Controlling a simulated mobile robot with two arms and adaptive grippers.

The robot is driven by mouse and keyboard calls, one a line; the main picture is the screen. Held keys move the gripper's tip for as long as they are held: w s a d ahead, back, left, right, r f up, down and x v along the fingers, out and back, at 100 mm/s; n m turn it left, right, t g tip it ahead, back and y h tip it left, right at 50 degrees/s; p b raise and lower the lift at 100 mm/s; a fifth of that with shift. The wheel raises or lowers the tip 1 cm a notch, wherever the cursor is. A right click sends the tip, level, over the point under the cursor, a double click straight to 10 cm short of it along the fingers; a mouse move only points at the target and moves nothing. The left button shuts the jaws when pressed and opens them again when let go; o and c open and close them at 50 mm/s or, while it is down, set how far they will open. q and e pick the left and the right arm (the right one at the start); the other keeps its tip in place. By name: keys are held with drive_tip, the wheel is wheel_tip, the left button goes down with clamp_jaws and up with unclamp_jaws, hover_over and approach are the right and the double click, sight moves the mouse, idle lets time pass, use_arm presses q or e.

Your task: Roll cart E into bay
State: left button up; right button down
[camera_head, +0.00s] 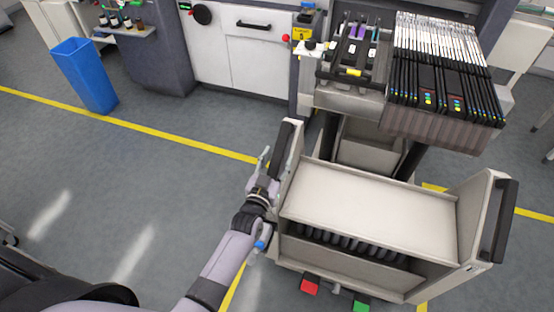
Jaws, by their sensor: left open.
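A pale cart (375,205) with a flat top, raised end panels and a black handle on each end stands in the lower right; no letter E is readable on it. A red pedal and a green pedal show at its foot. My left gripper (262,172) is open at the cart's left end, close beside the left black handle (285,145); I cannot tell whether it touches. Behind the cart, under the feeder bank, is a recess (370,150) in the machine that looks like the bay. The cart's far edge is near it. My right gripper is out of view.
The feeder bank (445,75) with black and white feeders overhangs behind the cart. A blue bin (85,75) stands at upper left. Yellow floor lines (150,130) run across the grey floor and beside the cart. The floor on the left is largely clear.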

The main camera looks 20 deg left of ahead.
use_arm(q)
drive_tip(key=shift+c, duration=0.4)
clamp_jaws()
idle(0.6)
